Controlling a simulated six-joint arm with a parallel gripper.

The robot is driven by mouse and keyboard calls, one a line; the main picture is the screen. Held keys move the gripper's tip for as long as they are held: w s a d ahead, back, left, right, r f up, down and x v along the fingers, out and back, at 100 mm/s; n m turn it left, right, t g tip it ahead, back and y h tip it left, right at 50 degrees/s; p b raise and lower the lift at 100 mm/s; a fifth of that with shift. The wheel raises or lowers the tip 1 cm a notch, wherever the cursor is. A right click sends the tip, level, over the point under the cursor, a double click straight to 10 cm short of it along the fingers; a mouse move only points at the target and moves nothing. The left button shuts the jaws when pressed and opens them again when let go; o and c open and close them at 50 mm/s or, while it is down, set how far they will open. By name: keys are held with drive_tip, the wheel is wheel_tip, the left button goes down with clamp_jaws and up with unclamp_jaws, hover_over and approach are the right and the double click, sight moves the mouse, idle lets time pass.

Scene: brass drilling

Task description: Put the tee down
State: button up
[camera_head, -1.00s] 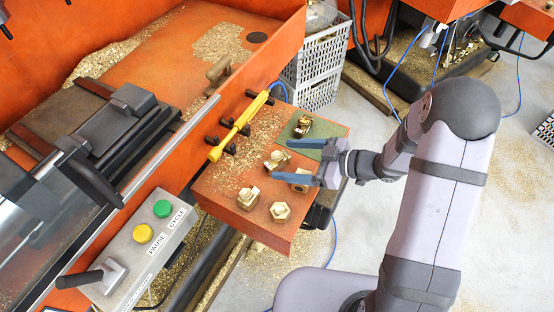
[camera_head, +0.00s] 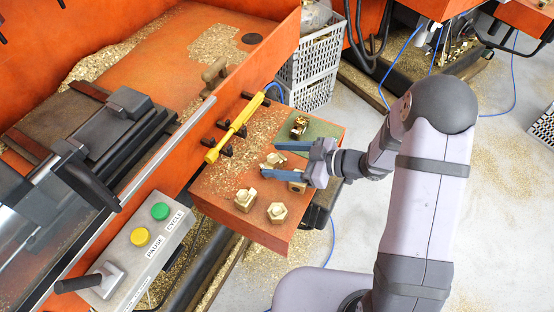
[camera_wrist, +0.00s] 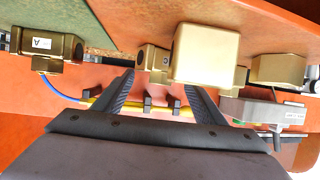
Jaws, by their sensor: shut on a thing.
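The tee is a small brass fitting (camera_head: 273,160) on the orange bench. In the wrist view the tee (camera_wrist: 151,59) shows a small dark mark and lies between my fingers. My gripper (camera_head: 271,160) reaches in from the right with its two blue-grey fingers level with the tee, one on each side. In the wrist view my gripper (camera_wrist: 160,88) is shut on the tee; the finger contact itself is partly hidden. The tee appears at or very near the bench top; I cannot tell whether it touches.
A brass block (camera_head: 297,187) stands close beside the lower finger. Other brass fittings stand at the bench front (camera_head: 246,199) and corner (camera_head: 278,212). Another fitting (camera_head: 300,125) is on the green mat (camera_head: 325,130). A yellow tool (camera_head: 236,125) hangs behind. Little free room remains around the fingers.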

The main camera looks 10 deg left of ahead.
sight(279, 160)
drive_tip(key=shift+r, duration=0.2)
wheel_tip(279, 160, up, 10)
drive_tip(key=shift+f, duration=0.15)
idle(0.4)
drive_tip(key=w+a+r+n+g+p, duration=0.2)
drive_tip(key=w+a+r+p, duration=0.2)
drive_tip(key=a+r+p, duration=0.75)
drive_tip(key=s+a+r+n+g, duration=0.1)
drive_tip(key=s+a+r, duration=0.25)
drive_tip(key=a, duration=0.55)
drive_tip(key=s+a+r+n+g, duration=0.15)
drive_tip(key=s+a, duration=0.35)
drive_tip(key=a, duration=0.5)
drive_tip(key=s+a+r+g, duration=0.1)
drive_tip(key=s+a+r, duration=0.3)
drive_tip(key=a, duration=0.5)
drive_tip(key=shift+w+a+f+p, duration=0.1)
drive_tip(key=shift+f+p, duration=0.35)
drive_tip(key=shift+f, duration=2.1)
drive_tip(key=shift+w+f+p, duration=0.1)
drive_tip(key=shift+f+p, duration=0.35)
drive_tip(key=shift+f, duration=2.05)
drive_tip(key=shift+f, duration=0.15)
